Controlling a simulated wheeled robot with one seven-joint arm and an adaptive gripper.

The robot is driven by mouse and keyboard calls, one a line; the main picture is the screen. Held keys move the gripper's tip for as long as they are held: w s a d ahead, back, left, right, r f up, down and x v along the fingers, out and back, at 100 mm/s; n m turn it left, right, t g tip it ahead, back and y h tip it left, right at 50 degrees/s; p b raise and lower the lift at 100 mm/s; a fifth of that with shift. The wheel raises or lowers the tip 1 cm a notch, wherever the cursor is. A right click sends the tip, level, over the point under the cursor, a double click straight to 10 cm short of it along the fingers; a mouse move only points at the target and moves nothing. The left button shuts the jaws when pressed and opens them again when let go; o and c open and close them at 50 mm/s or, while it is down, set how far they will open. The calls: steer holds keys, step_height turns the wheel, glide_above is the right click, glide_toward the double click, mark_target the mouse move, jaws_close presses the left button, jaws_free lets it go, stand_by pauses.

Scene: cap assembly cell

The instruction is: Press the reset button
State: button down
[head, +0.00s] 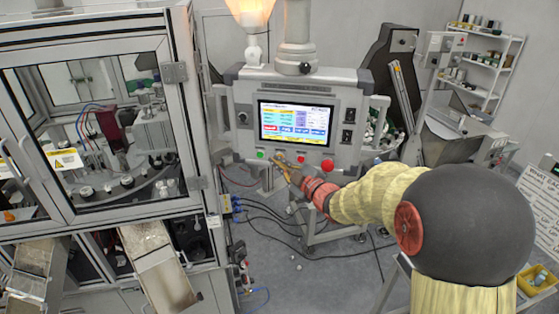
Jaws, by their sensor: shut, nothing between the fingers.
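The control panel (349,88) stands in the middle of the head view, with a lit screen (297,121). Along its lower edge are a green button (261,155), a small red button (301,159) and a larger red mushroom button (327,165). No label is readable, so I cannot tell which is the reset button. My gripper (278,160) is shut and empty, with its tips at the lower edge between the green and small red buttons. It hides part of that row. I cannot tell whether the tips touch the panel.
A glass-walled machine (187,130) stands at the left, with a metal chute (158,262) below it. Cables (275,212) lie on the floor under the panel. Shelves (482,62) stand at the back right, and a yellow bin (538,279) is at the lower right.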

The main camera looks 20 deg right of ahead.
steer(key=s, duration=0.1)
steer(key=s+a+b, duration=0.1)
steer(key=s+a, duration=0.1)
steer(key=s, duration=0.1)
steer(key=shift+b, duration=0.4)
stand_by(0.4)
